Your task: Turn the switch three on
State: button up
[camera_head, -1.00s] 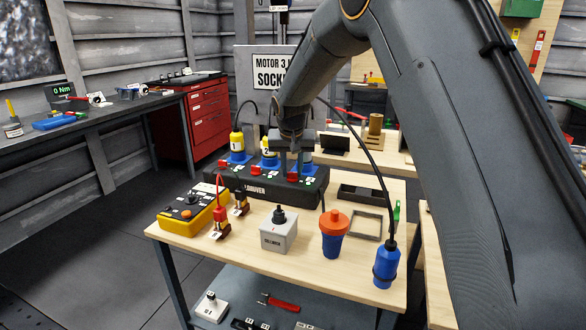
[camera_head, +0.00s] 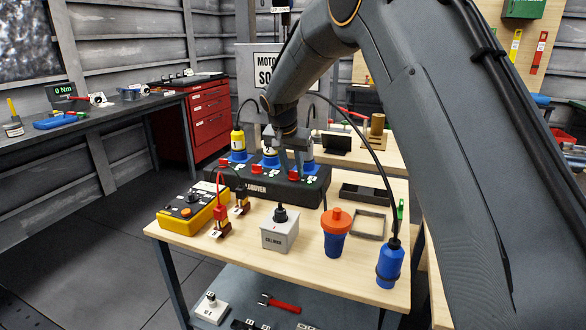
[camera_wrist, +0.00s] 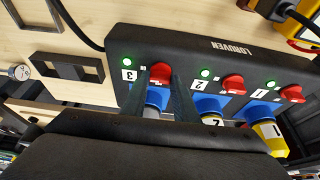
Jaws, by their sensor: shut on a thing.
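The black socket box (camera_head: 235,188) stands on the wooden table; it also shows in the wrist view (camera_wrist: 220,55). It has red rotary switches beside blue sockets numbered 1, 2 and 3. The red knob of switch three (camera_wrist: 160,71) lies between the fingertips of my gripper (camera_wrist: 161,80), which is shut on it. The green lamp beside number 3 (camera_wrist: 127,62) is lit. The lamps for two (camera_wrist: 207,73) and one (camera_wrist: 271,84) are lit green too. In the head view my gripper (camera_head: 291,170) is over the box's right end, and its fingers partly hide the knob.
A yellow control box (camera_head: 185,213), a grey box with a black knob (camera_head: 279,233), an orange-topped blue plug (camera_head: 336,232) and a blue connector (camera_head: 389,265) stand on the table. A yellow plug (camera_head: 237,142) is in socket one. Cables rise near my arm.

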jog(key=o, duration=1.1)
jog(key=shift+c, duration=0.2)
jog(key=b+v, duration=0.1)
jog(key=v, duration=0.6)
jog(key=shift+r, duration=0.35)
jog(key=shift+s, duration=0.1)
